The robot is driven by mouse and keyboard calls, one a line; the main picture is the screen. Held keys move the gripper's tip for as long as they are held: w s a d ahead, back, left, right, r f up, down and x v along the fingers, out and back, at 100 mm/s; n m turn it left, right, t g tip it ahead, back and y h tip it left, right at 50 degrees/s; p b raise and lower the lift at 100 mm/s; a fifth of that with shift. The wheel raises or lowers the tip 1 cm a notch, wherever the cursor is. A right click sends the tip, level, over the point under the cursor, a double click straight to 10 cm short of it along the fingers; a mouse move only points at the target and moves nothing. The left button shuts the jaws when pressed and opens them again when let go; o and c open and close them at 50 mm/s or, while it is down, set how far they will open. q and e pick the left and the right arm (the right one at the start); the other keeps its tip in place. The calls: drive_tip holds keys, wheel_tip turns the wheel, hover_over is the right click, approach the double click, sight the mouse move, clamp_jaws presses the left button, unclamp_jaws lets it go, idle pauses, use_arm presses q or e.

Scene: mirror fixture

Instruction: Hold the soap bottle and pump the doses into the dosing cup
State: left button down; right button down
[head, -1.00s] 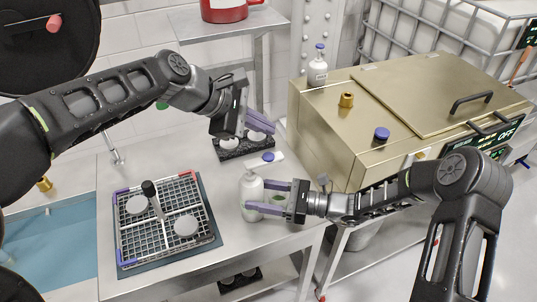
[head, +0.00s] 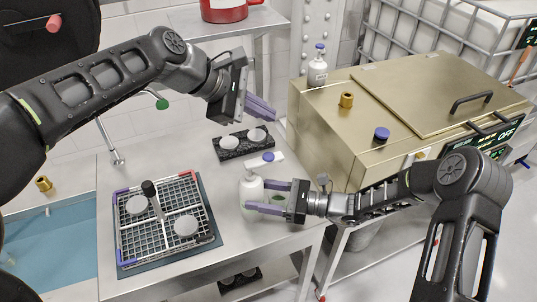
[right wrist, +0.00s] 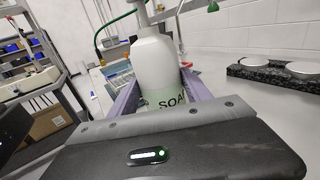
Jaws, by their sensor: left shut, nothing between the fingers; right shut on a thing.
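My right gripper (head: 265,197) is shut around the bottle's body from the right. My left gripper (head: 261,107) is shut and empty, above and behind the pump, apart from it. I cannot make out a dosing cup for certain in either view.
A black block with white discs (head: 231,151) lies behind the bottle. A wire rack (head: 160,225) with white discs sits on a mat at left. A brass-coloured tank (head: 330,140) stands close at right, bearing a small bottle (head: 317,72). A blue basin (head: 45,245) is at lower left.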

sight(270, 155)
use_arm(q)
drive_tip(key=shift+f, duration=0.1)
idle(0.3)
drive_tip(key=shift+f, duration=4.25)
drive_tip(key=shift+f, duration=0.15)
drive_tip(key=shift+f, duration=0.3)
drive_tip(key=shift+f, duration=1.05)
drive_tip(key=shift+r, duration=1.5)
drive_tip(key=shift+r, duration=0.1)
drive_tip(key=shift+r, duration=2.4)
